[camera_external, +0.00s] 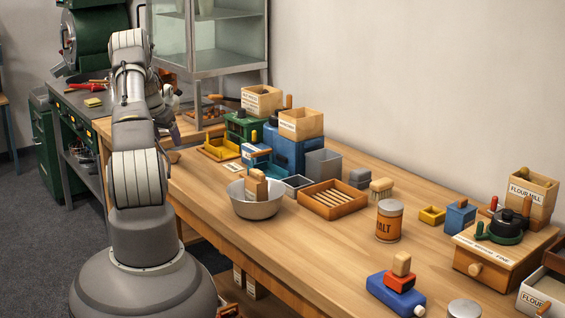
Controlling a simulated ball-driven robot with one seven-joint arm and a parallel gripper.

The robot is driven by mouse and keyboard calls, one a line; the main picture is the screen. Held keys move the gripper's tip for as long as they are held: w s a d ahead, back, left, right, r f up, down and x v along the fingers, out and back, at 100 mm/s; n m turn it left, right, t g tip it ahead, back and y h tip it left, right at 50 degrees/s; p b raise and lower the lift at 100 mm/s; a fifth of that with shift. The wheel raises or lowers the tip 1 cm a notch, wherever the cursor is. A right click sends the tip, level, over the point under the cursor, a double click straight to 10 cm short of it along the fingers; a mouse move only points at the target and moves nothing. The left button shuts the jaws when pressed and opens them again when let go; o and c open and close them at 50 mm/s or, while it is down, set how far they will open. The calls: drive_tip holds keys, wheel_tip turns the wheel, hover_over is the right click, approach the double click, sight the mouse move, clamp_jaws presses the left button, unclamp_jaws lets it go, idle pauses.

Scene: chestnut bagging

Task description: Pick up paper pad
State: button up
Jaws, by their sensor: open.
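A small yellow block that looks like a paper pad (93,102) lies flat on the dark top of the green workbench (70,97) at the left. A small pale card or paper (232,167) lies on the wooden table near the green and blue machines; I cannot tell whether it is a pad. My gripper (174,134) is open, over the far left end of the wooden table, partly hidden behind my arm. It is apart from the yellow pad, to its right. What lies directly beneath the gripper is hidden.
Red-handled tools (88,84) lie behind the yellow pad. The wooden table (300,245) holds a metal bowl (257,209), a slatted wooden tray (333,211), a salt tin (389,221) and several machines. A glass cabinet (213,72) stands behind my gripper. The table's front middle is clear.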

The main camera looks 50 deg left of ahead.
sight(173, 152)
drive_tip(key=b+x, duration=0.3)
drive_tip(key=x, duration=0.4)
drive_tip(key=shift+w+f, duration=0.1)
drive_tip(key=c, duration=1.1)
